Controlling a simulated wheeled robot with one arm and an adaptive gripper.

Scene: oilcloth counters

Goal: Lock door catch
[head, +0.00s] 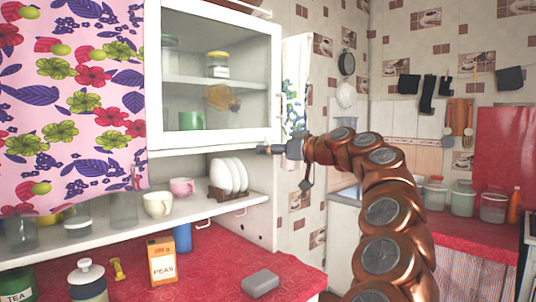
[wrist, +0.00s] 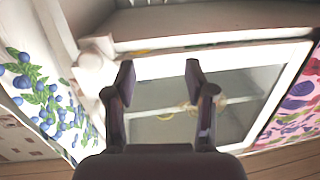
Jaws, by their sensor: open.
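The glass-fronted door (head: 154,75) of the white wall cabinet looks closed in the head view. A rounded white fitting (wrist: 97,48) shows at the door's corner in the wrist view and may be the catch; I cannot tell its position. My gripper (head: 262,150) is by the door's lower right corner in the head view. In the wrist view my gripper (wrist: 159,75) is open and empty, its two dark fingers apart in front of the white door frame (wrist: 205,60). The fitting lies left of the fingers there. Contact cannot be told.
The shelf below holds white plates in a rack (head: 228,178), a white cup (head: 158,204) and a pink cup (head: 182,187). A peas box (head: 162,262) and a grey block (head: 260,282) are on the red counter. A blueberry-print cloth (head: 295,95) hangs right of the cabinet.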

